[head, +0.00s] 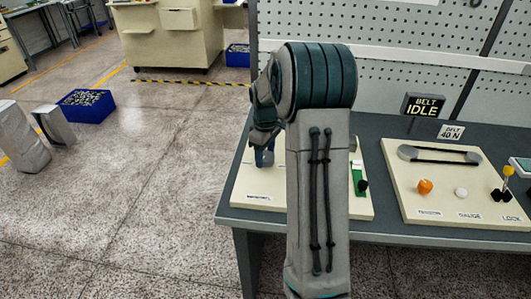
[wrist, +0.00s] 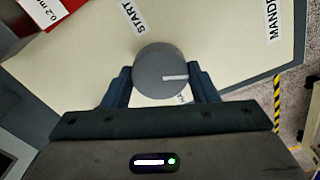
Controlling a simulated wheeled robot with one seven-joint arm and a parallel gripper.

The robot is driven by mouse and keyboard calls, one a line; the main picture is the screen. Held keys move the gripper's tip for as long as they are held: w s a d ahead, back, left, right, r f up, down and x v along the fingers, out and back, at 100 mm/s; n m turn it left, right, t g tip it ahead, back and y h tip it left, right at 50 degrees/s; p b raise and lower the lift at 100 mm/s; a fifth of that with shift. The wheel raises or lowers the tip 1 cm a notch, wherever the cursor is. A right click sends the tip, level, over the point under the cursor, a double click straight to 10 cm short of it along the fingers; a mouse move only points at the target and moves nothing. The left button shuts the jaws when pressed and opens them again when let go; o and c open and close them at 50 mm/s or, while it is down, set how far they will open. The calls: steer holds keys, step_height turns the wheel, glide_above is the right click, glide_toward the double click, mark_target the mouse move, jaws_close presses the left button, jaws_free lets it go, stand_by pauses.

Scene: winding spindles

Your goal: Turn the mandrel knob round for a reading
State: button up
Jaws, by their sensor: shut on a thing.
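The mandrel knob (wrist: 163,66) is a round grey knob on a cream panel (wrist: 80,65), with a white pointer line. The line points to the right in the wrist view. My gripper (wrist: 163,88) has its two dark blue fingers shut on the sides of the knob. The word START is printed above and left of the knob, and another label under it is partly hidden. In the head view, my gripper (head: 264,155) is over the left cream panel (head: 248,186), and my arm hides much of that panel.
A green and black part (head: 359,178) is on the left panel's right side. A second panel (head: 440,185) carries a belt, an orange knob (head: 425,186) and a yellow-topped lever (head: 508,174). A sign (head: 423,105) reads BELT IDLE. A pegboard (head: 400,40) stands behind the bench.

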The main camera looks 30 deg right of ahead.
mark_target(266, 156)
steer(key=shift+n+p, duration=0.35)
steer(key=shift+n, duration=1.95)
steer(key=o, duration=1)
step_height(266, 156, up, 14)
steer(key=shift+f, duration=0.1)
